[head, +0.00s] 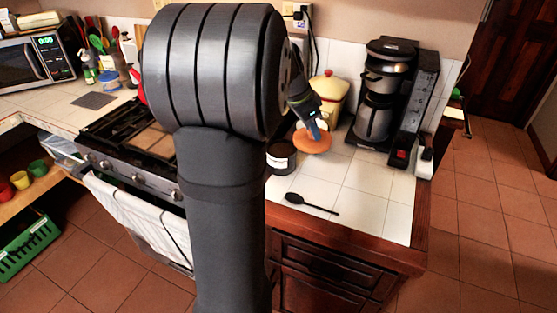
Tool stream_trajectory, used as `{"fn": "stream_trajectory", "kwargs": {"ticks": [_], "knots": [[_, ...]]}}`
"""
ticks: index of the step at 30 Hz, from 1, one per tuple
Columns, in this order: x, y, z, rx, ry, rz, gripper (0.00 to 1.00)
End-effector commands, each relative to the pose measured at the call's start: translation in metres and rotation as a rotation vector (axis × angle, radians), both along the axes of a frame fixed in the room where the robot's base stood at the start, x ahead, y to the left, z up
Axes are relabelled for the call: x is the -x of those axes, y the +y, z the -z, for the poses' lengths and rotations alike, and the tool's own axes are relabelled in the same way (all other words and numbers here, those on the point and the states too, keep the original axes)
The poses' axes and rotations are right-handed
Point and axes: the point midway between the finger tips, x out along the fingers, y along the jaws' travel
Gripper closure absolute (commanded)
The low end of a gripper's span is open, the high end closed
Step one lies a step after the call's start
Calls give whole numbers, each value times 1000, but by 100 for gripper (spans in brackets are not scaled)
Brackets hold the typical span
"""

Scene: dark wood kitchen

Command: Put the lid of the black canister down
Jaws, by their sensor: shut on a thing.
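The black canister (281,158) stands upright on the white tiled counter, just right of my arm. It has a pale label, its top looks dark and uncovered, and its left side is partly hidden by my arm. My gripper (314,130) is to the right of the canister, pointing down. It is shut on the lid (312,143), a round orange-brown disc. The lid is roughly level, close to the counter; I cannot tell whether it touches the tiles.
A yellow lidded jar (329,92) stands behind the lid. A black coffee maker (379,95) is to the right. A black spoon (311,204) lies on the front counter, with bare tiles (375,195) right of it. The stove (125,145) is left of my arm.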

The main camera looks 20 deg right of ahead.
Motion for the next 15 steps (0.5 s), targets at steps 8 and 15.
{"fn": "stream_trajectory", "kwargs": {"ticks": [8, 15], "knots": [[47, 51, 39, 0, 1, -2, 94], [71, 75, 60, -1, -2, -2, 94]]}}
